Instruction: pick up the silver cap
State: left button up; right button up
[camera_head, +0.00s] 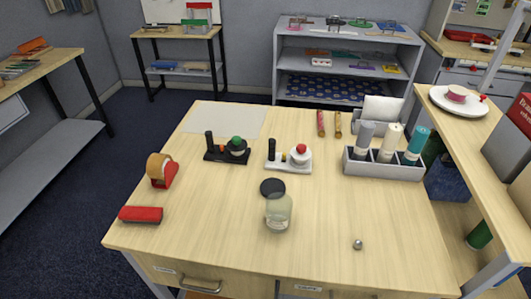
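A small round silver piece (357,244), which looks like the silver cap, sits alone on the wooden table (320,262) near its front right. It is too small to make out its exact shape. Nothing touches it. Neither my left gripper nor my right gripper shows in the head view.
A glass jar (278,212) and a black disc-like lid (272,187) stand left of the silver piece. A grey caddy (383,168) with bottles is behind it. A red tape dispenser (166,178) and a red case (141,214) are at left. The front right is clear.

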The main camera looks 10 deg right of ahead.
aim_at(357, 244)
jog(key=l+z, duration=0.1)
jog(key=z, duration=0.25)
jog(key=i+z, duration=0.1)
jog(key=z, duration=0.25)
jog(key=l+z, duration=0.1)
jog(key=z, duration=0.25)
jog(key=l, duration=0.15)
